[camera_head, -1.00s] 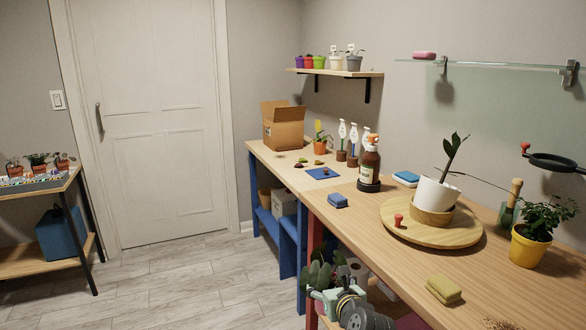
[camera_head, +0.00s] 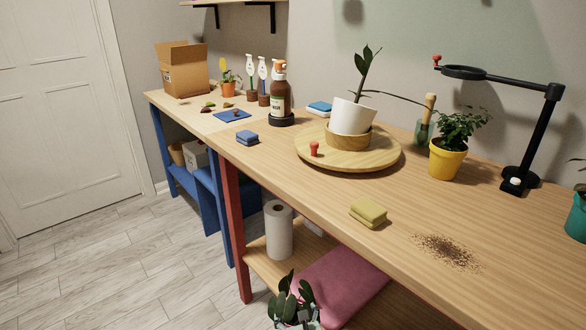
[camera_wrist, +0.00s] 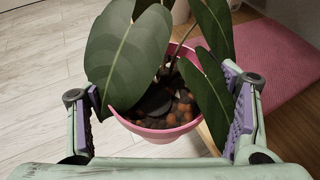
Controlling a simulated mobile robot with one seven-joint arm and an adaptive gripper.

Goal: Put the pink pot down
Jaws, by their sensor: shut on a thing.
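The pink pot (camera_wrist: 158,133) shows in the wrist view, with brown pebbly filling and large dark green leaves (camera_wrist: 130,55) rising from it. My gripper (camera_wrist: 163,112) has a finger on each side of the pot and is shut on it. The leaves hide part of the pot's rim. In the head view, the plant's leaves (camera_head: 290,299) and a bit of my gripper (camera_head: 297,323) show at the bottom edge, in front of the bench and lower than its top. The pot itself is out of sight there.
The wooden bench (camera_head: 330,235) holds a yellow sponge (camera_head: 368,213), spilled soil (camera_head: 446,250), a round wooden board (camera_head: 385,160) with a tilted white pot (camera_head: 350,116), and a yellow pot (camera_head: 446,162). Below are a paper roll (camera_head: 279,230) and a pink cushion (camera_head: 335,280). Bare bench top lies around the sponge.

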